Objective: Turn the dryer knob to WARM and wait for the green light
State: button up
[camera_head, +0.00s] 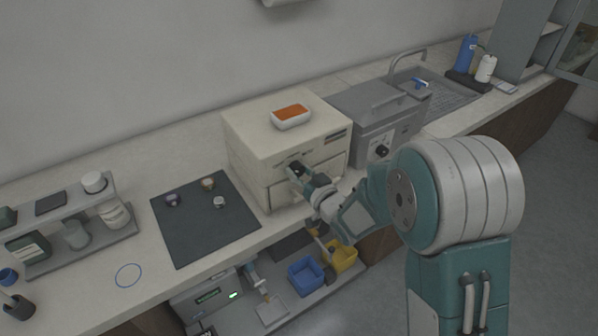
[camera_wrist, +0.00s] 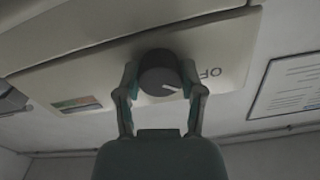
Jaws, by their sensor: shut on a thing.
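The dryer looks to be the cream box (camera_head: 262,153) on the counter, with a drawer-like front. My gripper (camera_head: 296,170) is at its front panel and hides the knob in the head view. In the wrist view, the dark round knob (camera_wrist: 158,72) sits between the two fingers of my gripper (camera_wrist: 162,84), which are shut on it. A white pointer line on the knob points to the lower right of the picture. Upside-down lettering that reads like part of OFF is just right of the knob. No WARM mark or lit lamp on the dryer can be made out.
A white tub with an orange top (camera_head: 291,117) sits on the dryer. A grey lidded unit (camera_head: 372,115) stands close on its right. A dark mat (camera_head: 205,235) with several small pieces lies to the left. A device below the counter shows a green glow (camera_head: 233,295).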

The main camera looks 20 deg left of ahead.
jog(key=m, duration=0.5)
jog(key=shift+w, duration=0.1)
jog(key=shift+m, duration=2.4)
jog(key=o, duration=1.2)
jog(key=shift+w, duration=0.1)
jog(key=shift+c, duration=0.2)
jog(key=v, duration=1.2)
jog(key=shift+a+f, duration=0.1)
